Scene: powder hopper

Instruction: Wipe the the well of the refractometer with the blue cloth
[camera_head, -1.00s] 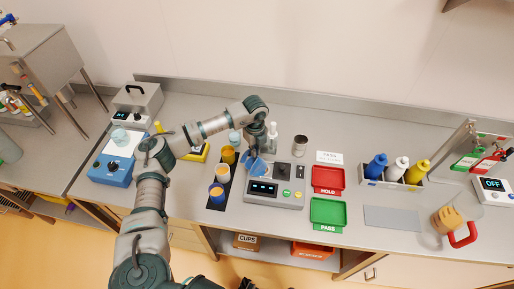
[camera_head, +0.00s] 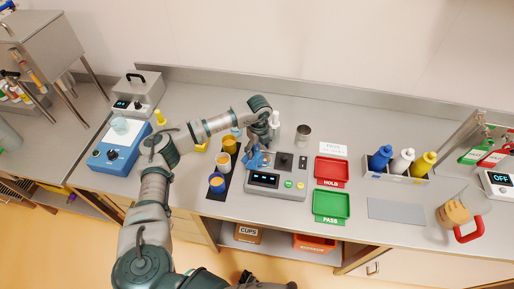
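The refractometer (camera_head: 276,182) is a grey box with a lit display and coloured buttons, standing mid-counter. The blue cloth (camera_head: 257,158) is at its upper left corner, bunched under my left gripper (camera_head: 260,148). My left arm comes in from the left and bends down over that corner. The fingers are small and mostly hidden by the wrist, but the cloth hangs at their tips. The cloth covers the well area, so I cannot see the well clearly, nor whether cloth and well touch. My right gripper is not in view.
Several cups stand on a dark mat (camera_head: 212,205) left of the refractometer. Red HOLD (camera_head: 331,169) and green PASS (camera_head: 331,204) trays lie to its right. A metal cup (camera_head: 303,135) and a bottle stand behind. A bottle rack (camera_head: 397,174) and a jug (camera_head: 456,216) are farther right.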

